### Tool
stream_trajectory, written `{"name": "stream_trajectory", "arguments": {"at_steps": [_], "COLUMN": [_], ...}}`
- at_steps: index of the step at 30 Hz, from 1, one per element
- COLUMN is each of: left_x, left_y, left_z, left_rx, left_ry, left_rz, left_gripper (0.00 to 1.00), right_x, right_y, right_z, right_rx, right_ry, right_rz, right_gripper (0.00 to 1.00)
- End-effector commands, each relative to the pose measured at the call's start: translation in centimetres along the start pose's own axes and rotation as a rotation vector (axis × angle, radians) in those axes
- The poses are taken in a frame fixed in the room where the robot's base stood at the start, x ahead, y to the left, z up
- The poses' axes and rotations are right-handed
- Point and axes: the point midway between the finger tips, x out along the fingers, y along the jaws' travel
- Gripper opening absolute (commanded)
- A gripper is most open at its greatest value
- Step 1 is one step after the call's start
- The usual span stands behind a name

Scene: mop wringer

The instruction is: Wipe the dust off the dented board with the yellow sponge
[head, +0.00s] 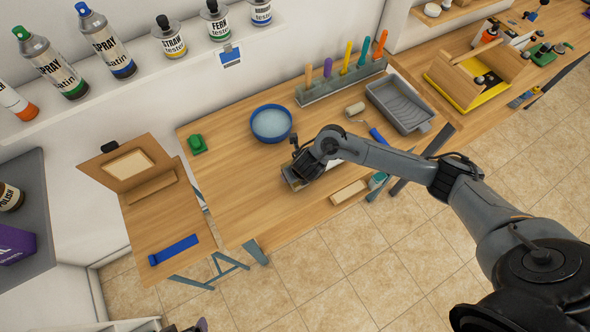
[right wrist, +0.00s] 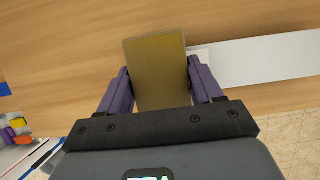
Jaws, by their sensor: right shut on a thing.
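My right gripper (head: 300,172) is over the front of the workbench in the head view. In the right wrist view, its two purple fingers (right wrist: 160,92) are shut on the sides of a dull yellow block, the sponge (right wrist: 157,72). The gripper and arm hide the sponge in the head view. A long pale board (right wrist: 268,60), seemingly the dented board, lies to the right of the sponge and runs partly behind the right finger. Dust, dents and contact are too unclear to tell. My left gripper is not in view.
A blue bowl (head: 271,123) and a green object (head: 197,144) stand farther back on the bench. A tool rack (head: 342,82), a roller and a grey paint tray (head: 400,104) are at the back right. A wooden block (head: 348,192) lies near the front edge. The bench's left part is clear.

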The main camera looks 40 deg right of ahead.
Motion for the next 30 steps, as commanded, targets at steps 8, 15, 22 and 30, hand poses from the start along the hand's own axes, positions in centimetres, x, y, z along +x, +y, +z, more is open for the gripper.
{"name": "stream_trajectory", "arguments": {"at_steps": [8,15,22,30], "left_x": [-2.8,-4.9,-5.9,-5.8], "left_y": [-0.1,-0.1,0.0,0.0], "left_z": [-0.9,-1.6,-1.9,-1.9], "left_rx": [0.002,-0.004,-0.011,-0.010], "left_ry": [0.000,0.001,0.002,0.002], "left_rz": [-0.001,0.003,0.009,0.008], "left_gripper": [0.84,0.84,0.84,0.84], "right_x": [-3.0,-5.2,-6.2,-6.1], "right_y": [-0.1,-0.1,-0.1,-0.1], "right_z": [1.4,2.4,2.8,2.7], "right_rx": [0.000,0.001,0.001,0.002], "right_ry": [-0.004,-0.005,-0.005,-0.005], "right_rz": [-0.001,-0.001,-0.001,-0.001], "right_gripper": [0.31,0.31,0.31,0.31]}}
